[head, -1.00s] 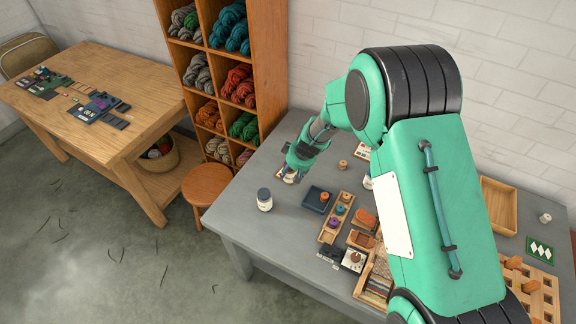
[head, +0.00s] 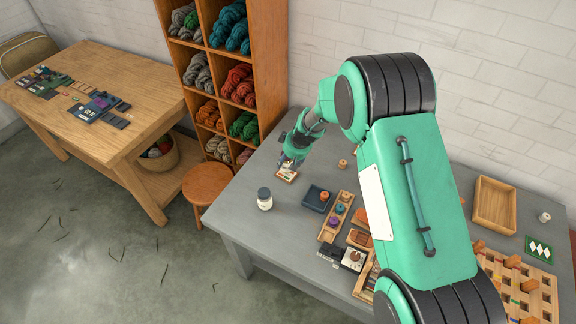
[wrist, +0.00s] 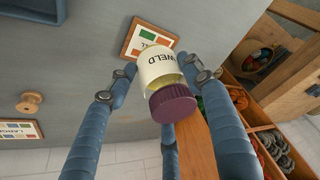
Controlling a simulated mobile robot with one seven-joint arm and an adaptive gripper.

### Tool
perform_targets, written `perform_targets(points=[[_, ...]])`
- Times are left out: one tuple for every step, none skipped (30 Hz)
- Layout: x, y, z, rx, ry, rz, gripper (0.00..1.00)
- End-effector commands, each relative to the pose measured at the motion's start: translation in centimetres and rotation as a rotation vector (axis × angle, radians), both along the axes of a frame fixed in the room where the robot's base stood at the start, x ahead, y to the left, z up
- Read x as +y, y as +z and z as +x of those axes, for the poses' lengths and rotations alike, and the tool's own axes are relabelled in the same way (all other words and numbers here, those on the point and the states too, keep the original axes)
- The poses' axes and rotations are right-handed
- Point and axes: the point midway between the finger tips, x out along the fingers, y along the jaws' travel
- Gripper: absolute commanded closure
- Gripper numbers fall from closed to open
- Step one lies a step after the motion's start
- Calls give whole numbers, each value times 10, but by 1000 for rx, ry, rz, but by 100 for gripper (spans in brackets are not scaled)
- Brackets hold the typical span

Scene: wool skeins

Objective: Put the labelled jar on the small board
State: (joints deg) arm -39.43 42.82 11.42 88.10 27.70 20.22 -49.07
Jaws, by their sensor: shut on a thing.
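The labelled jar (wrist: 156,66) is white with a maroon lid (wrist: 173,102), and its label reads "WELD". My gripper (wrist: 158,80) is shut on it, with blue fingers around the body; the jar looks tilted in the wrist view. A small wood-edged board (wrist: 134,42) with coloured squares lies on the grey table just beyond the jar, which overlaps its edge in the picture. I cannot tell whether they touch. In the head view my gripper (head: 292,158) hides most of the jar and stands over the back of the small board (head: 287,175).
A white jar with a dark lid (head: 265,199) stands left of a dark tray (head: 317,199). A wooden spool (head: 343,164) is to the right of my gripper. The yarn shelf (head: 262,70) rises close behind the table's left end.

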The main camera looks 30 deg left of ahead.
Motion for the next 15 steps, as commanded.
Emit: perform_targets(points=[[2, -1, 3, 0, 0, 0, 83], [4, -1, 4, 0, 0, 0, 83], [3, -8, 3, 2, -1, -2, 83], [3, -13, 3, 2, -1, -1, 83], [2, -17, 3, 1, -1, -2, 83], [2, -22, 3, 1, -1, -2, 83], [3, -25, 3, 1, -1, -2, 83], [3, -28, 3, 0, 0, -1, 83], [3, -31, 4, 0, 0, 0, 83], [3, -32, 4, 0, -1, 0, 83], [3, -34, 4, 0, -1, 0, 83], [3, -35, 4, -1, 0, 0, 83], [3, -35, 4, -1, 0, 0, 83], [3, -35, 4, -1, 0, 0, 83], [3, -35, 4, -1, 0, 0, 83]])
